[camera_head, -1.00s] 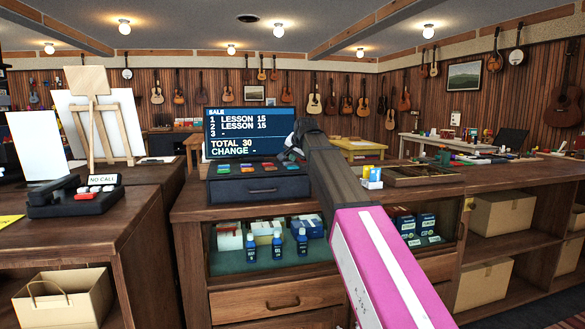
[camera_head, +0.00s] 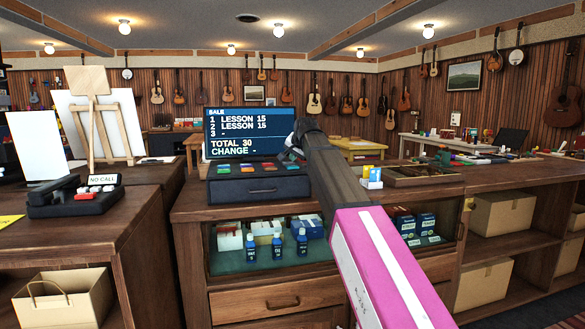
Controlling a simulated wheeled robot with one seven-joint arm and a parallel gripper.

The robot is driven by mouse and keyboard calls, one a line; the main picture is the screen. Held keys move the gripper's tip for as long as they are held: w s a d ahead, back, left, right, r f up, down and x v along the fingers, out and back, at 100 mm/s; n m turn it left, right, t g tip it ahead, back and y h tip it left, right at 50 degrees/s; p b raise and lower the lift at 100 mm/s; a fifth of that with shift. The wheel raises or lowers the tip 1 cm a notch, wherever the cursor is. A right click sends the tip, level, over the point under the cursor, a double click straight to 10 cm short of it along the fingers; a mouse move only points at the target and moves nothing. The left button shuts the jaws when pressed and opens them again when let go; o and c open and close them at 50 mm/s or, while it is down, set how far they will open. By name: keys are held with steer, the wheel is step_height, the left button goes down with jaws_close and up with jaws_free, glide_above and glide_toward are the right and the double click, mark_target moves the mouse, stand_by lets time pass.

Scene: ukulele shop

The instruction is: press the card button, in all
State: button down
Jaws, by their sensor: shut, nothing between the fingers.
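The cash register (camera_head: 257,186) is a dark box on the wooden counter. A row of small coloured buttons (camera_head: 250,168) runs along its top: green, orange, blue and red. Their labels are too small to read, so I cannot tell which is the card button. The register screen (camera_head: 230,132) reads SALE, LESSON 15 twice, a third line with a dash, TOTAL 30 and CHANGE with a dash. My gripper (camera_head: 288,157) is dark and shut with nothing in it. It is at the right end of the button row, seemingly just above it; contact cannot be told.
A phone (camera_head: 75,197) with a NO CALL sign stands on the left counter. A small holder of cards or packets (camera_head: 371,177) and a wooden tray (camera_head: 425,180) lie right of my arm. Bottles (camera_head: 277,247) sit behind the counter's glass front.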

mark_target(294, 166)
steer(key=shift+f, duration=0.15)
stand_by(0.7)
steer(key=shift+f, duration=0.25)
steer(key=shift+f, duration=0.45)
stand_by(0.8)
steer(key=shift+r, duration=0.9)
steer(key=shift+r, duration=2.5)
steer(key=shift+s, duration=0.1)
